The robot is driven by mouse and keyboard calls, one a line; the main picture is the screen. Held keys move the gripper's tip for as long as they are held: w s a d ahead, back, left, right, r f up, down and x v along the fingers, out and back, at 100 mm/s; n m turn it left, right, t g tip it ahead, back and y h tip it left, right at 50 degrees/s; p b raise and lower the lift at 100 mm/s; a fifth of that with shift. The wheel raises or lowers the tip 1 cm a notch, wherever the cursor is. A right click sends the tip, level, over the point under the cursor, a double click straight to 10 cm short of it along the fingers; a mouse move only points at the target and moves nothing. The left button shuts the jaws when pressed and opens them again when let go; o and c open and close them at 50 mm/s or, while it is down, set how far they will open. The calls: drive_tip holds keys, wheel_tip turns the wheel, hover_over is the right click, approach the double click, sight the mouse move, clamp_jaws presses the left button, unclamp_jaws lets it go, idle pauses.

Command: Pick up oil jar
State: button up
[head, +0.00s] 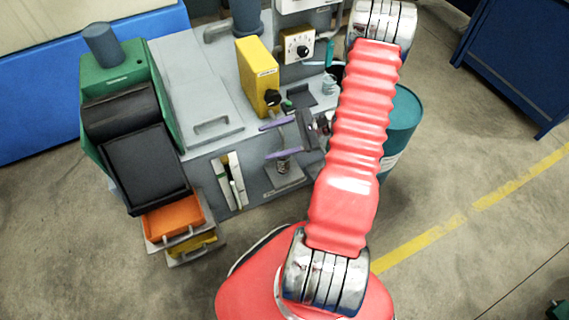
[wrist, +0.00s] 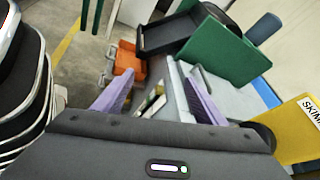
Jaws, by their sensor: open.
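My gripper (head: 282,140) is open, with two purple fingers spread apart in front of the grey machine's face in the head view. The fingers (wrist: 158,97) also show in the wrist view, with nothing held between them. A small pale teal jar-like thing (head: 329,85) stands on the machine top beside my red arm in the head view. It may be the oil jar, but it is too small to be sure, and my arm is close to its right side. I cannot make out the jar in the wrist view.
A yellow box (head: 257,76) and a white dial box (head: 297,46) stand on the grey machine (head: 197,85). A green-framed black unit (head: 145,165) is at left, above an orange tray (head: 173,217). A teal drum (head: 403,125) stands behind my arm.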

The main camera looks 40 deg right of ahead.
drive_tip(key=s+d+f+m+t+h, duration=0.35)
drive_tip(key=d+f+m+t, duration=0.3)
drive_tip(key=f, duration=0.45)
drive_tip(key=m+t+h, duration=0.3)
drive_tip(key=m+h, duration=0.3)
drive_tip(key=m, duration=0.2)
approach(288, 160)
drive_tip(key=s, duration=0.3)
drive_tip(key=shift+s+d+r, duration=0.1)
drive_tip(key=shift+d, duration=0.05)
drive_tip(key=shift+w+a, duration=0.15)
drive_tip(key=shift+w, duration=1.3)
drive_tip(key=shift+w+a, duration=0.2)
drive_tip(key=shift+w, duration=1.25)
drive_tip(key=shift+w+a, duration=0.15)
drive_tip(key=shift+w, duration=1.25)
drive_tip(key=shift+w+a, duration=0.1)
drive_tip(key=shift+w, duration=1.2)
drive_tip(key=shift+w+a, duration=0.15)
drive_tip(key=shift+w, duration=1.15)
